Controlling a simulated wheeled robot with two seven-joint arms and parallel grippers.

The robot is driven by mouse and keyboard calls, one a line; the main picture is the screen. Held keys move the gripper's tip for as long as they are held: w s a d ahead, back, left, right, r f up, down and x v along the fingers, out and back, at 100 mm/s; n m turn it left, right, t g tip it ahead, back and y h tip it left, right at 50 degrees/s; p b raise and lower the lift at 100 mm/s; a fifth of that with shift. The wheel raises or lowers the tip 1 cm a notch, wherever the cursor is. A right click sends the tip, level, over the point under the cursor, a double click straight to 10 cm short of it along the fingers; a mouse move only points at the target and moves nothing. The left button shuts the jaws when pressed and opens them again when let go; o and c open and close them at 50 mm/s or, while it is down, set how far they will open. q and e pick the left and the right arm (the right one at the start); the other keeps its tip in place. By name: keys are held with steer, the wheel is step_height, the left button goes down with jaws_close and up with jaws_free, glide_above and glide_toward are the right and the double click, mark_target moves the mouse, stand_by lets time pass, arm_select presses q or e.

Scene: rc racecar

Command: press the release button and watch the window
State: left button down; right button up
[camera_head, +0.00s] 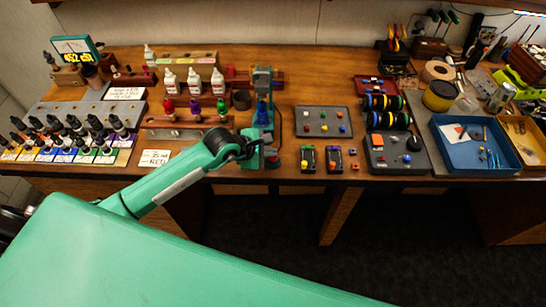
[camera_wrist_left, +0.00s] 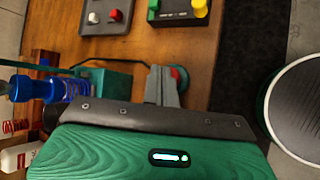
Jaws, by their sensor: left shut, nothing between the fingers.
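My left gripper (camera_head: 262,156) is over the front table edge, at the foot of a teal stand (camera_head: 263,82). In the left wrist view its fingers (camera_wrist_left: 162,84) are together and empty. A red round button (camera_wrist_left: 178,76) is right beside the fingertips; whether they touch it cannot be told. Part of the button also shows in the head view (camera_head: 274,161). A blue coil-spring part (camera_head: 262,112) is upright on the stand and shows in the left wrist view (camera_wrist_left: 62,90). My right gripper is not in view.
Dropper bottles (camera_head: 75,125) fill the left, and white bottles (camera_head: 193,82) stand behind. Right of the stand are a grey button panel (camera_head: 324,122) and two small black boxes (camera_head: 307,158). A blue tray (camera_head: 440,150) is far right.

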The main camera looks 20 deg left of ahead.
mark_target(270, 158)
arm_select(q)
steer(key=shift+f+b, duration=0.6)
stand_by(0.7)
steer(key=shift+r, duration=0.15)
stand_by(0.3)
steer(key=shift+r+p, duration=0.5)
steer(key=shift+r, duration=0.4)
steer(key=shift+r+p, duration=1.3)
steer(key=shift+r, duration=1.15)
